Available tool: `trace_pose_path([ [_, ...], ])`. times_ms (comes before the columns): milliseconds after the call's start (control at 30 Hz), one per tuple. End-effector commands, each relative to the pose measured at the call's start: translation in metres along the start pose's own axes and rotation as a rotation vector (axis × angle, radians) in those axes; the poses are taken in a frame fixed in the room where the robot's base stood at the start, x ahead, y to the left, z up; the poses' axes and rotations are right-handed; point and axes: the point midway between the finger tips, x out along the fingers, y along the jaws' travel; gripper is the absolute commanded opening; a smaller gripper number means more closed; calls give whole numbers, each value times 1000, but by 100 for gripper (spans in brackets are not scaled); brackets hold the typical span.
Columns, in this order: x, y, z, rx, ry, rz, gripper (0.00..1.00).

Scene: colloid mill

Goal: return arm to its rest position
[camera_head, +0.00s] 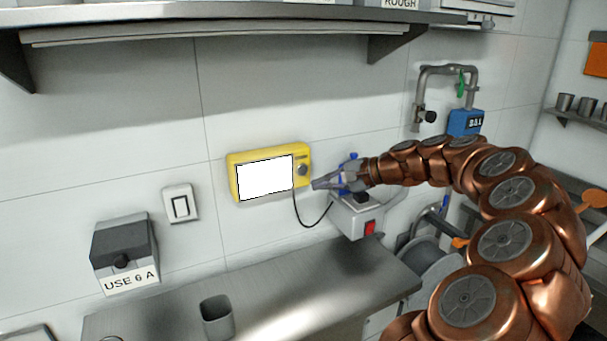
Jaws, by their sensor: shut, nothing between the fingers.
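My copper-coloured arm reaches in from the right side of the picture, bent over in an arc. My gripper (318,184) is at its far end, pointing left. It is shut and holds nothing. It appears in front of the wall, just right of and below the knob on the yellow box (234,180) with a white screen. I cannot tell whether it touches anything. Below it is a grey box with a red switch (369,228), partly hidden by my gripper and wrist.
A metal worktop (290,285) runs below, with a grey cup (217,317) on it. A box labelled "USE 6 A" (124,254) and a wall switch (180,205) are on the left. A shelf (220,30) hangs above. Pipes and a blue box (466,121) are behind my arm.

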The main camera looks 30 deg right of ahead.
Motion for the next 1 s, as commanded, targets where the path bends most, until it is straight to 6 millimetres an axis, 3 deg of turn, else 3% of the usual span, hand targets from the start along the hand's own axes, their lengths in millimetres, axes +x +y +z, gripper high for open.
trace_pose_path([
  [767,1,-1,2,-4,-4,3,0],
  [867,9,-1,18,-34,-26,29,0],
  [1000,34,5,76,-143,-104,125,0],
])
